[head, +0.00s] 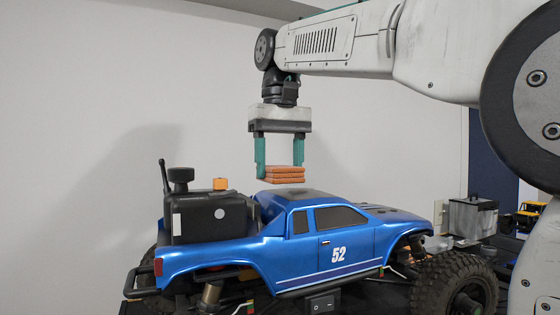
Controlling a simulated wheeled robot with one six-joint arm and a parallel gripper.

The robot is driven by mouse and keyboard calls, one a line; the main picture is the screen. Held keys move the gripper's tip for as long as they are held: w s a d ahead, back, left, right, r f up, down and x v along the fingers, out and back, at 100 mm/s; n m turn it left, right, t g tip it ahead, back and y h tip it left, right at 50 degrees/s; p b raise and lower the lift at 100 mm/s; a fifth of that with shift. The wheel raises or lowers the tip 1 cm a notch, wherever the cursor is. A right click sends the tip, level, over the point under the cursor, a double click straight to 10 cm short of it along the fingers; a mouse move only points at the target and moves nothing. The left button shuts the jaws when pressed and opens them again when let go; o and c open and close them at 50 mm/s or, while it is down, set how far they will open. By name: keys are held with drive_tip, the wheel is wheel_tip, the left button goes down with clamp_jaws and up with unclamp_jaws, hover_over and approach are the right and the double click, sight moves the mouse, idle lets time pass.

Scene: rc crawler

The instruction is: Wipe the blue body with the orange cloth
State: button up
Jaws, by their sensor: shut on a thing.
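The orange cloth (285,174) is a folded, layered pad held between the two teal fingers of my gripper (281,166). My gripper points straight down and is shut on the cloth. The blue body (270,250) is the glossy truck shell of the crawler, with dark windows and a white "52" on the door. The cloth is just above the cab roof. From this one view I cannot tell whether it touches the roof. The far side of the body is hidden.
A black box (200,218) with a dark knob, an orange block (220,184) and an antenna (164,176) rises from the truck bed, left of my gripper. A large black tyre (455,287) stands at front right. A grey container (473,217) is behind the hood. A plain wall is behind.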

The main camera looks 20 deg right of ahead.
drive_tip(key=shift+f, duration=1.1)
idle(0.3)
drive_tip(key=shift+d, duration=4.05)
drive_tip(key=shift+a, duration=4.1)
drive_tip(key=shift+r, duration=3.05)
